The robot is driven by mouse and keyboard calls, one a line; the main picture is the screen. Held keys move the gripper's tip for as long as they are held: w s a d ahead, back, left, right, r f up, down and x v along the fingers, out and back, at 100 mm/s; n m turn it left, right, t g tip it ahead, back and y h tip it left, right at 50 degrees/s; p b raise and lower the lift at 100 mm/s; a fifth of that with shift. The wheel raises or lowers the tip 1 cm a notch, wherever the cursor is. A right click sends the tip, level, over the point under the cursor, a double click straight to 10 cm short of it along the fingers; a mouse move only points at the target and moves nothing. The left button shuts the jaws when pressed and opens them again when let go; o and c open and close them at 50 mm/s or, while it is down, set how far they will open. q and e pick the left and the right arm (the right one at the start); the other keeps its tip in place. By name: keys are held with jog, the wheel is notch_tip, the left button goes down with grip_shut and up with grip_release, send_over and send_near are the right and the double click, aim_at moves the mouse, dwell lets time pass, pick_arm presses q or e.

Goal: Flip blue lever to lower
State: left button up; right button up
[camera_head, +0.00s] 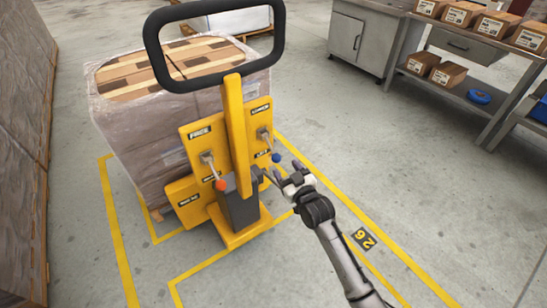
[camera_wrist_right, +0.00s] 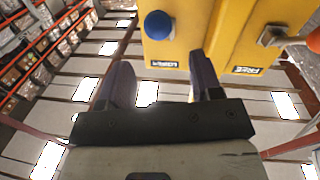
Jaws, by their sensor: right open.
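The blue-knobbed lever (camera_head: 276,158) is on the right side of the yellow control panel (camera_head: 190,135) of a pallet truck. Its shaft slants down from a bracket under the LOWER label, so the knob sits low, beside the lower label. My right gripper (camera_head: 281,170) is open and empty, just below and beside the blue knob. In the right wrist view the blue knob (camera_wrist_right: 158,25) shows beyond the open fingers (camera_wrist_right: 160,68), roughly between them sideways; I see no contact. My left gripper is not in view.
An orange-red-knobbed lever (camera_head: 221,185) hangs on the left under the FREE label. The truck's black handle loop (camera_head: 165,62) rises above the panel. A wrapped pallet load (camera_head: 125,125) stands behind. A workbench with boxes (camera_head: 440,72) is at the upper right.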

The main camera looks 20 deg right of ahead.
aim_at(278, 158)
jog(key=w+b, duration=0.1)
jog(key=w, duration=0.1)
jog(key=w+b, duration=0.1)
jog(key=w, duration=0.2)
jog(key=w+a+b, duration=0.1)
jog(key=w+b, duration=0.1)
jog(key=w, duration=0.1)
jog(key=shift+f, duration=0.1)
jog(key=shift+w+a, duration=0.1)
jog(key=shift+w, duration=0.5)
grip_shut()
